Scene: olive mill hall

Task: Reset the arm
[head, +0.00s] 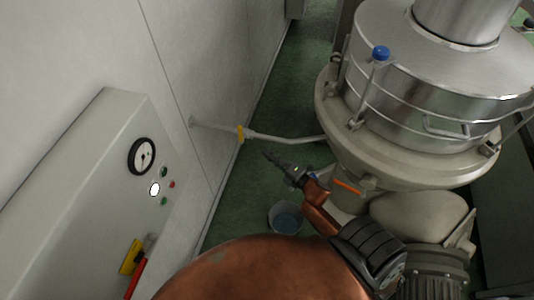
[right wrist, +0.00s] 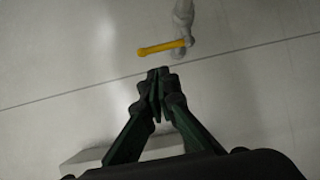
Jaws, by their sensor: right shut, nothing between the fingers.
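My right arm reaches forward from the bottom of the head view, with copper-coloured links. My right gripper (head: 268,157) is at its far end, in front of the pipe and the green floor. In the right wrist view my right gripper (right wrist: 157,75) has its dark fingers together, with nothing between them. Beyond the fingertips is a yellow valve handle (right wrist: 163,47) on a grey pipe, apart from the gripper. My left gripper is not in view.
A steel separator (head: 430,110) stands at the right. A pipe with a yellow valve handle (head: 240,133) joins it to the pale wall. A control cabinet (head: 80,190) with a gauge (head: 142,156) stands at the left. A bucket (head: 286,218) sits on the green floor.

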